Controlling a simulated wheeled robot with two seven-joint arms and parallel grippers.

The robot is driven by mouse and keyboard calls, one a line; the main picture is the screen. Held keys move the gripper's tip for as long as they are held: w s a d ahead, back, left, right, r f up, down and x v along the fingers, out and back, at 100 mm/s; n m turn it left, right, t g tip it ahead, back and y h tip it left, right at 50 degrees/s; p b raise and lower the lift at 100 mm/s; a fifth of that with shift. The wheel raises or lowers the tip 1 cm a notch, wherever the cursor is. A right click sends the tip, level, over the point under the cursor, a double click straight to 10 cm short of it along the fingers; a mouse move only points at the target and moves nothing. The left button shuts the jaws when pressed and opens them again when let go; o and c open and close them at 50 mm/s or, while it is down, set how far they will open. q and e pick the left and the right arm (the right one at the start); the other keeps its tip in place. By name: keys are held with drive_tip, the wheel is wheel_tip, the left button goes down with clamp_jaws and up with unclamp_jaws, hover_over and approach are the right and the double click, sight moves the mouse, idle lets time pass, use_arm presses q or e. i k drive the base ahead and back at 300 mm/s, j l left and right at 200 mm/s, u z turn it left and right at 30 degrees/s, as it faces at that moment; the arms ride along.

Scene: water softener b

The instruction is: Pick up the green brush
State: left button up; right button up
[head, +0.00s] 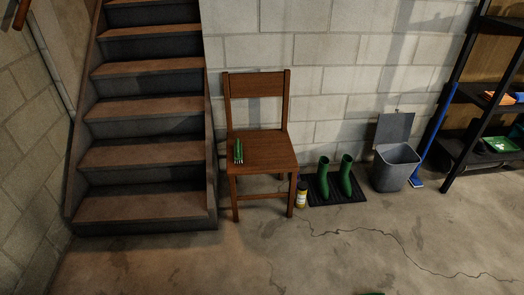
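A small green object with pale tips at its lower end, which looks like the green brush (238,150), lies on the left part of the seat of a brown wooden chair (268,146). The chair stands against the block wall, to the right of the stairs. Nothing touches or covers the brush. Neither of my grippers shows in the head view.
Wooden stairs (145,155) rise at the left. A small bottle (302,195) stands by the chair, then green boots (324,180) on a dark mat (350,196), a grey open bin (395,165), a blue broom (430,135) and shelving (458,140). The cracked concrete floor (280,255) in front is mostly clear.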

sight(237, 146)
drive_tip(key=i+j+z, duration=0.15)
drive_tip(key=z, duration=0.2)
drive_tip(key=i+j+z, duration=0.2)
drive_tip(key=z, duration=0.15)
drive_tip(key=i+j+z, duration=0.15)
drive_tip(key=z, duration=0.15)
drive_tip(key=j, duration=0.1)
